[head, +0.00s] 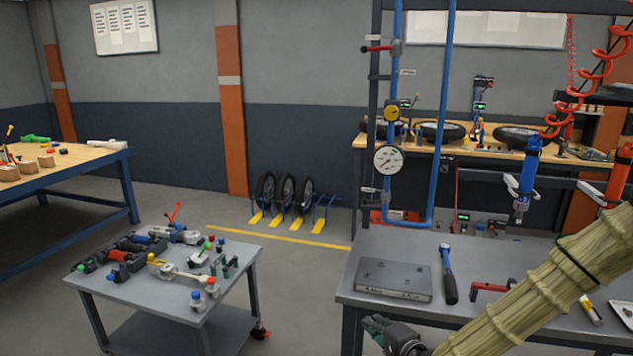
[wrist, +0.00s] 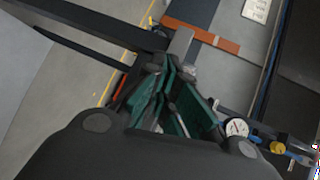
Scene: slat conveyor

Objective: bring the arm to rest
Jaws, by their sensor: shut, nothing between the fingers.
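My arm (head: 535,285), in a tan ribbed cover, reaches from the right edge down to the bottom middle in the head view. My gripper (head: 374,324) is at its end, low in the picture, in front of the grey workbench's near left corner. Part of the gripper is cut off by the bottom edge. In the wrist view the gripper (wrist: 178,78) shows green finger pads close together, shut with nothing held. The wrist picture is tilted, with floor and wall beyond the fingers.
The grey workbench (head: 345,280) holds a metal plate block (head: 393,279), a blue-handled hammer (head: 449,275) and a red handle (head: 490,289). A tool cart (head: 235,268) stands at left. Blue pipes with a gauge (head: 388,159) rise behind the bench. Open floor lies between cart and bench.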

